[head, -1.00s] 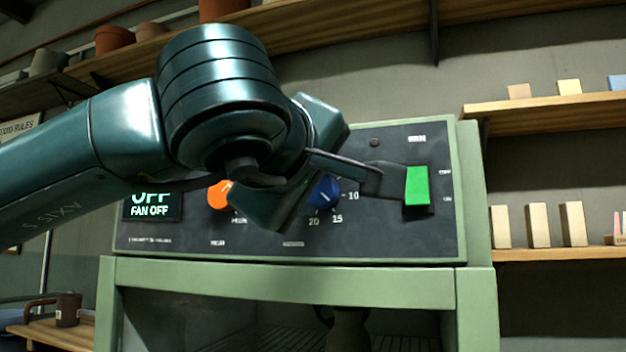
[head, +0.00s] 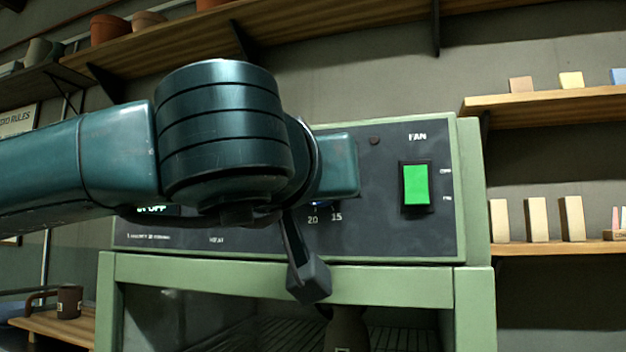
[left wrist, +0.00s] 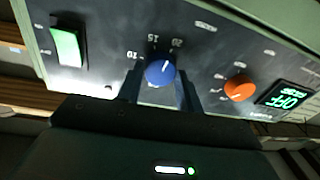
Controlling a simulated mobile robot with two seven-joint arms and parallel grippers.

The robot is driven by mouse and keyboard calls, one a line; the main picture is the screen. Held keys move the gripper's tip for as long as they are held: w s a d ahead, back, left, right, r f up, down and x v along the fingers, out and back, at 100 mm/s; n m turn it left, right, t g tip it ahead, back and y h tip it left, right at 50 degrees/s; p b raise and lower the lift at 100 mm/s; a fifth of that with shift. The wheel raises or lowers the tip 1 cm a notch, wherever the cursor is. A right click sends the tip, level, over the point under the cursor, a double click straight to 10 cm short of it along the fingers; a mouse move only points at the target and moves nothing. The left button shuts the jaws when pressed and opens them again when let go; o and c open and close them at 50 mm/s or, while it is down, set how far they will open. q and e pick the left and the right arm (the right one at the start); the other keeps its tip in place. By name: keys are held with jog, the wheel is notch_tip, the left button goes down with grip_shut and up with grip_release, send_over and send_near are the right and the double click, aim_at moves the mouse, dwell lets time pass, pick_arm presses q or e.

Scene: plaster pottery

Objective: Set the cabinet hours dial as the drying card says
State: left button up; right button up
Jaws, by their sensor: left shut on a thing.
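The blue dial (left wrist: 160,73) sits on the cabinet's dark control panel (left wrist: 110,75), with 10, 15 and 20 printed around it. In the head view only a sliver of it shows behind my left wrist, above the 20 and 15 marks. The fingers of my left gripper (left wrist: 162,86) lie on both sides of the dial, shut on it. The pale pointer mark on the dial is too small to read surely. No drying card is legible. My right gripper is out of view.
A lit green fan switch (head: 416,185) is right of the dial in the head view. An orange dial (left wrist: 240,88) and a display reading OFF (left wrist: 286,95) are on its other side. Wooden shelves (head: 545,104) with blocks stand at the right.

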pick_arm(q)
jog(key=shift+m, duration=1.3)
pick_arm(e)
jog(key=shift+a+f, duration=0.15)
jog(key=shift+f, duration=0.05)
pick_arm(q)
jog(key=o, duration=1)
jog(key=shift+s, duration=0.1)
